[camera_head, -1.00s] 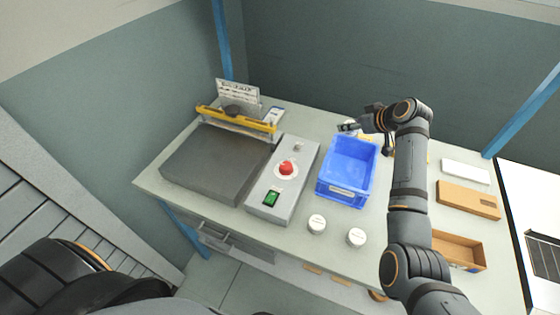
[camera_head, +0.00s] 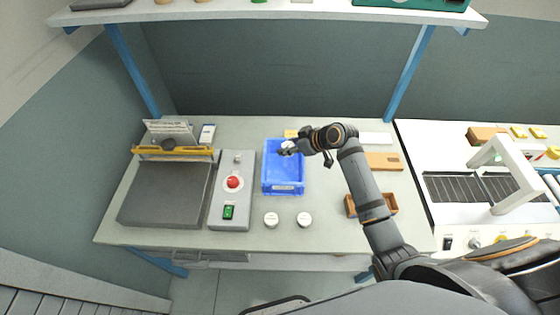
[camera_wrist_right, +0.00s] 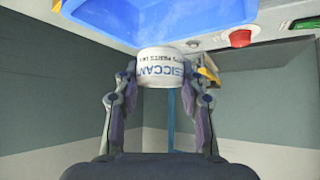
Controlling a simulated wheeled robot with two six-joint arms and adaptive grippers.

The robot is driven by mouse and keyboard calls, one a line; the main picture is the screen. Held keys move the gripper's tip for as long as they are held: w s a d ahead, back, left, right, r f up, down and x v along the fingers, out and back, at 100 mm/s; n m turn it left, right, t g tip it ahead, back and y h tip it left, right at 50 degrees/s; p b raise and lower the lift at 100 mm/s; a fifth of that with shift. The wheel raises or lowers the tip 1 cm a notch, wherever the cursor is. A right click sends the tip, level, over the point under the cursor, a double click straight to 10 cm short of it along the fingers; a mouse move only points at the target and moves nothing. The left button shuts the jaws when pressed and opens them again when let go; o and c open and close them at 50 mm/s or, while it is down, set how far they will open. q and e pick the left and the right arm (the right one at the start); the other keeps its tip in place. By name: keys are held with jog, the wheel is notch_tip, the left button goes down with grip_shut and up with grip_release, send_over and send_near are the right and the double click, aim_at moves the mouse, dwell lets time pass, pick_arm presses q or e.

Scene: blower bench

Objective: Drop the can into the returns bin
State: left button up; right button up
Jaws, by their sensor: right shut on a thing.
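A white can with dark "DESICCANT" lettering (camera_wrist_right: 163,66) is held between the fingertips of my right gripper (camera_wrist_right: 162,82) in the right wrist view. The printing appears upside down there. In the head view my right gripper (camera_head: 288,148) is at the far part of the blue bin (camera_head: 283,177), with the can's pale end small and hard to make out. The bin stands on the bench with an open top and a label on its front. In the wrist view the blue bin (camera_wrist_right: 160,18) fills the upper edge, beyond the can. My left gripper is out of view.
Two white round-topped cans (camera_head: 271,219) stand in front of the bin. A grey control box with a red button (camera_head: 233,183) and a dark sealer plate (camera_head: 166,194) are to the left. A brown open box (camera_head: 371,205) is to the right. A shelf (camera_head: 270,12) hangs above.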

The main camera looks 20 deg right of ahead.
jog(key=shift+f, duration=0.1)
jog(key=shift+w+f+b, duration=0.1)
jog(key=shift+f+b, duration=0.1)
jog(key=shift+b, duration=0.1)
jog(key=shift+w+f+b, duration=0.1)
jog(key=shift+f+b, duration=0.2)
jog(key=shift+f, duration=0.1)
notch_tip(320, 180, down, 5)
jog(key=b, duration=0.5)
jog(key=o, duration=1.2)
jog(key=v, duration=1.2)
